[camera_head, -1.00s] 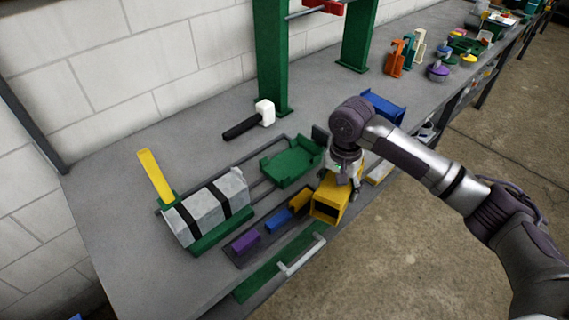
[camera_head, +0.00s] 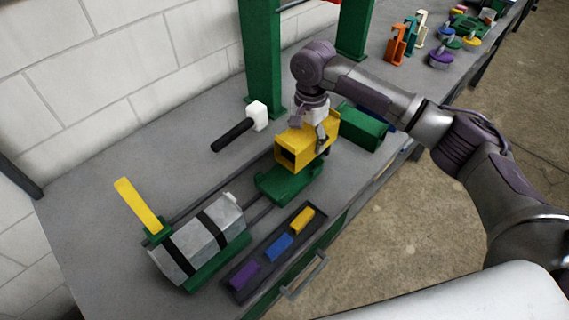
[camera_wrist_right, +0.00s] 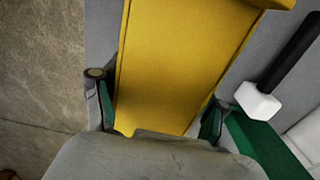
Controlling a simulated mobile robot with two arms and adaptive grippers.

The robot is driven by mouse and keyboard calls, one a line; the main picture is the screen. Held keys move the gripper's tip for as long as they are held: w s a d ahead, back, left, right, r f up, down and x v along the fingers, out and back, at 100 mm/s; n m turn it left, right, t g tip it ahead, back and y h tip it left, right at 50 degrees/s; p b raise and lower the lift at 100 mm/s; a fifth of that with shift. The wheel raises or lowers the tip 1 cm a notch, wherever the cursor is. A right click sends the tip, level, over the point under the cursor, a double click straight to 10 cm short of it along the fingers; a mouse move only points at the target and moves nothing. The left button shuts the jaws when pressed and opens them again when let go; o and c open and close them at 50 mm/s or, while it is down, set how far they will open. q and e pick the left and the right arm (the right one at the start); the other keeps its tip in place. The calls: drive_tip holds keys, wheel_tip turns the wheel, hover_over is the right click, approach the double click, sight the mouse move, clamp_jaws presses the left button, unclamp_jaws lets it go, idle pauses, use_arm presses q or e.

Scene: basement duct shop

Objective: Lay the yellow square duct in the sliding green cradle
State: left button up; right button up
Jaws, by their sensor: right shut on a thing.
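The yellow square duct (camera_head: 296,158) is held in my right gripper (camera_head: 318,130), over the sliding green cradle (camera_head: 284,187). The duct's dark open end faces the lower left. It covers the back of the cradle; I cannot tell whether its underside touches the cradle. In the right wrist view the duct (camera_wrist_right: 182,62) runs up between the two fingers (camera_wrist_right: 155,118), which are shut on its sides. My left gripper is not in view.
A grey duct with black straps (camera_head: 200,240) lies in a green holder with a yellow lever (camera_head: 138,204) at the left. A hammer (camera_head: 240,126) lies behind the cradle. A tray (camera_head: 322,222) of coloured blocks is in front. A green duct (camera_head: 362,127) stands to the right.

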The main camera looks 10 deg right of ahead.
sight(284, 161)
drive_tip(key=a+f, duration=0.1)
drive_tip(key=s+a+f+p, duration=0.1)
drive_tip(key=a, duration=0.1)
drive_tip(key=a+f, duration=0.1)
drive_tip(key=a, duration=0.1)
drive_tip(key=shift+s+a+f, duration=0.1)
drive_tip(key=shift+s, duration=0.2)
drive_tip(key=shift+s+a+f+p, duration=0.1)
drive_tip(key=shift+a+f+p, duration=0.15)
drive_tip(key=shift+f, duration=0.2)
drive_tip(key=shift+s+a+f+p, duration=0.1)
drive_tip(key=shift+a+f+p, duration=0.15)
drive_tip(key=shift+f, duration=0.2)
wheel_tip(284, 161, down, 2)
drive_tip(key=shift+f+p, duration=0.1)
drive_tip(key=shift+p, duration=0.3)
drive_tip(key=shift+f, duration=0.4)
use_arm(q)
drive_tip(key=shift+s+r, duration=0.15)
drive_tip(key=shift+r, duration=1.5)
use_arm(e)
drive_tip(key=shift+f, duration=0.15)
drive_tip(key=o, duration=1.3)
